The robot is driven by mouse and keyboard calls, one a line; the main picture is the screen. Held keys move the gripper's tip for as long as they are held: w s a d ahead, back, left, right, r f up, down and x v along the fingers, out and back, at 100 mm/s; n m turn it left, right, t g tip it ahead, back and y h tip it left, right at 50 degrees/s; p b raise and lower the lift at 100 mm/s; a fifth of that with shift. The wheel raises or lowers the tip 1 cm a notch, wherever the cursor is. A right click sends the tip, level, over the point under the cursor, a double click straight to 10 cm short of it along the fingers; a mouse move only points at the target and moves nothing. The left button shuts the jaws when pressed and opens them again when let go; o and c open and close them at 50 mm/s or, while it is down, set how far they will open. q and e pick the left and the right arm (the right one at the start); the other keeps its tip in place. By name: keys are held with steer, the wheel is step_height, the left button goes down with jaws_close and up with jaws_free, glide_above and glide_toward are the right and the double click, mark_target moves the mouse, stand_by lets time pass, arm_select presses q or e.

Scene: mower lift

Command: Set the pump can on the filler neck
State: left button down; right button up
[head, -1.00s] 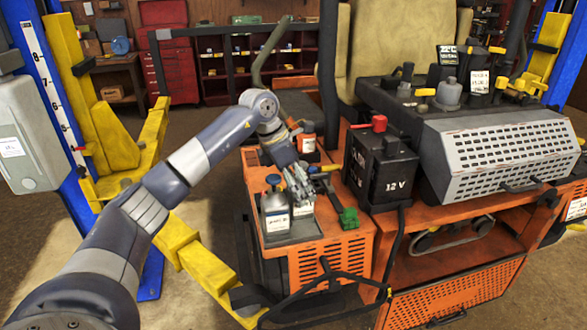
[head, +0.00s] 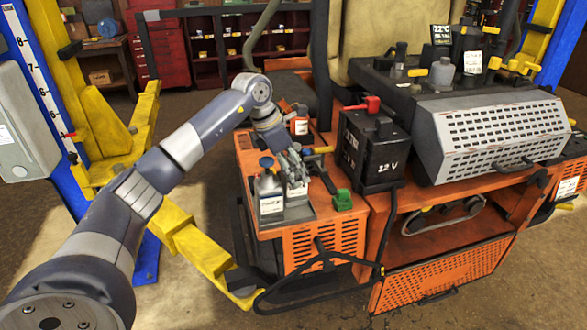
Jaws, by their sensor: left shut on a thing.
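My left gripper (head: 293,172) is over the right-hand one of two labelled cans on the orange cart's front-left tray. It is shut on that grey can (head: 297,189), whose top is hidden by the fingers. The can is upright and appears to be at tray level; I cannot tell whether it is lifted. A similar grey can with a blue top (head: 269,190) stands just left of it. I cannot tell which can is the pump can, and I cannot make out the filler neck for sure. My right gripper is not in view.
A black 12 V battery (head: 372,150) stands right of the tray (head: 322,211). A green block (head: 343,200) is at the tray's right corner. A perforated grey cover (head: 490,135) is at right. Yellow lift arms (head: 205,250) lie at left.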

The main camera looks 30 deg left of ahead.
arm_select(q)
steer(key=shift+r+p, duration=0.3)
steer(key=shift+r, duration=0.35)
steer(key=shift+r+p, duration=0.7)
steer(key=shift+r, duration=0.25)
step_height(320, 180, up, 8)
steer(key=p, duration=0.6)
steer(key=shift+r, duration=2.7)
steer(key=shift+r, duration=0.1)
